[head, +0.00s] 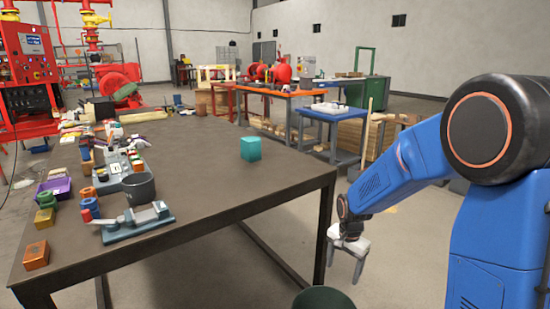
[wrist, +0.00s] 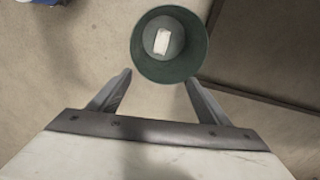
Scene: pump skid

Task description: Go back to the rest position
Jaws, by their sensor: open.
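My gripper (head: 346,262) hangs at the end of my blue arm, off the right edge of the table, pointing down. Its two fingers are apart with nothing between them; they also show in the wrist view (wrist: 158,85). A dark green bin (head: 324,298) stands below it, cut off by the bottom of the head view. In the wrist view the round bin (wrist: 141,58) lies just beyond the fingertips, and a small white block (wrist: 162,41) lies inside it.
The dark table (head: 205,172) carries a teal block (head: 250,148) near its right side. A grey fixture (head: 133,221), an orange block (head: 36,255), a purple tray (head: 55,188) and several small parts crowd its left side. The table's middle is clear. A blue side table (head: 331,114) stands behind.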

